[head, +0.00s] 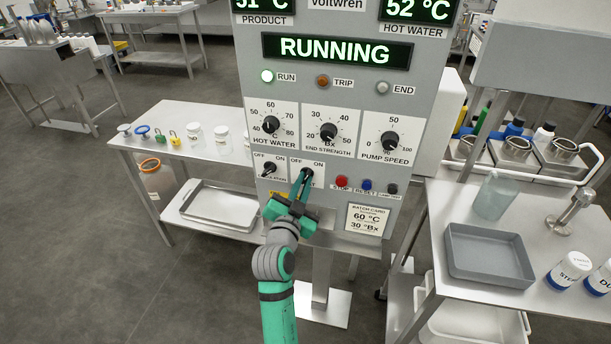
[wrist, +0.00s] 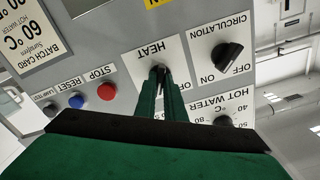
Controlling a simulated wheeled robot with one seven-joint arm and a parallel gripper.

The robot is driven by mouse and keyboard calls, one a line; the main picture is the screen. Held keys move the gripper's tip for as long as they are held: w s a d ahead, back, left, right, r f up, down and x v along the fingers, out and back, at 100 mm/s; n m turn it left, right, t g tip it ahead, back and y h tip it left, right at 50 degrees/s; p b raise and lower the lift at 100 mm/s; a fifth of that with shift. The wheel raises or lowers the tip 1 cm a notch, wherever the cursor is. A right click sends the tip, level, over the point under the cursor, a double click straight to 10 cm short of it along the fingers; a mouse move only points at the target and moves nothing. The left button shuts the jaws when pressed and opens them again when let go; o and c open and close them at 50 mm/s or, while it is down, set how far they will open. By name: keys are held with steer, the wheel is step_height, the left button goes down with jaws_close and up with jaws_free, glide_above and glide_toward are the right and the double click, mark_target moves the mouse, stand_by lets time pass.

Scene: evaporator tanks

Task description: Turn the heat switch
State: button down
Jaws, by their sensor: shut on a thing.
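The heat switch (wrist: 159,71) is a small black knob on a white plate marked HEAT, OFF and ON, low on the grey control panel (head: 251,115). My gripper (wrist: 163,92), with green fingers, is shut on the knob from the front; it also shows in the head view (head: 303,184). The fingers cover most of the knob, so I cannot tell which way it points. The circulation switch (wrist: 228,56) sits beside it, to the left in the head view (head: 269,170). The panel display (head: 332,50) reads RUNNING.
A red stop button (head: 342,182), a blue reset button (head: 366,185) and a dark lamp-test button (head: 392,188) lie right of the heat switch. Three dials sit above. A steel table (head: 130,142) stands left, and a cart with a grey tray (head: 487,254) right.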

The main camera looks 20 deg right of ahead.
steer(key=shift+a, duration=0.1)
steer(key=shift+m, duration=1)
steer(key=shift+m, duration=0.6)
steer(key=c, duration=1.8)
jaws_free()
steer(key=shift+o, duration=0.2)
